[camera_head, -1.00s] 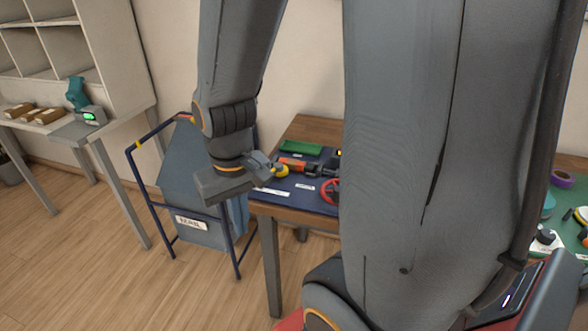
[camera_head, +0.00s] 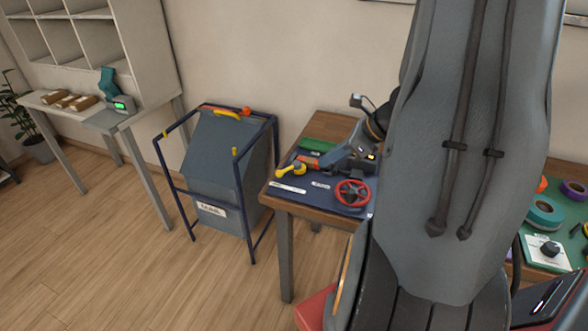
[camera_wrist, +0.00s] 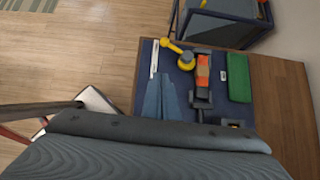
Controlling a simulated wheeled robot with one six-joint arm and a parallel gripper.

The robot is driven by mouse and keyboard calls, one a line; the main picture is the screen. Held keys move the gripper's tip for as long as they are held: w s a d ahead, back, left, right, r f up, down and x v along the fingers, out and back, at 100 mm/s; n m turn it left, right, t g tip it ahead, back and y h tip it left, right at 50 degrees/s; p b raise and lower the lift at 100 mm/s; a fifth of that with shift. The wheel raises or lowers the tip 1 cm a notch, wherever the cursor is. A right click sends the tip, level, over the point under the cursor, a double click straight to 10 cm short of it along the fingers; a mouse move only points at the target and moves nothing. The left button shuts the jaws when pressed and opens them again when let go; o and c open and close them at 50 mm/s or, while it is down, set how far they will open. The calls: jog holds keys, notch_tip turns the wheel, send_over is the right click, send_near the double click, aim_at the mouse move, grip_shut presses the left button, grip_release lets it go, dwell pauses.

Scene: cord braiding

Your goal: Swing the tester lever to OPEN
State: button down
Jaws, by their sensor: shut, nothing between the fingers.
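The tester lever (camera_head: 291,170) is a yellow arm with a round hub and a ball end, on a navy panel (camera_head: 330,197) on the wooden table. In the head view its ball end points left toward the front. The lever also shows in the wrist view (camera_wrist: 175,47), its arm running up-left from the hub. My gripper (camera_head: 325,163) is shut and empty, above the panel to the right of the lever and apart from it. In the wrist view my gripper (camera_wrist: 161,80) lies below the lever. The label lettering is too small to read.
An orange-and-dark fixture (camera_wrist: 203,72) and a green block (camera_wrist: 239,78) sit beside the lever. A red handwheel (camera_head: 352,193) is at the panel's front right. A blue-framed bin (camera_head: 215,150) stands left of the table.

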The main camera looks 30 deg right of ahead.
jog(key=p, duration=0.1)
send_near(282, 174)
jog(key=f, duration=0.1)
jog(key=s+f, duration=0.1)
jog(key=d+f, duration=0.1)
jog(key=shift+s+f, duration=0.25)
jog(key=shift+f, duration=0.15)
jog(key=w+a, duration=0.1)
jog(key=w+a+f+p, duration=0.1)
jog(key=shift+w, duration=0.35)
jog(key=shift+w+a+f+p, duration=0.25)
jog(key=shift+w+p, duration=0.1)
jog(key=shift+w, duration=0.15)
jog(key=shift+w+a+f+b, duration=0.1)
jog(key=shift+w+a+b, duration=0.55)
jog(key=shift+b, duration=0.55)
jog(key=shift+w, duration=0.1)
jog(key=shift+r, duration=0.2)
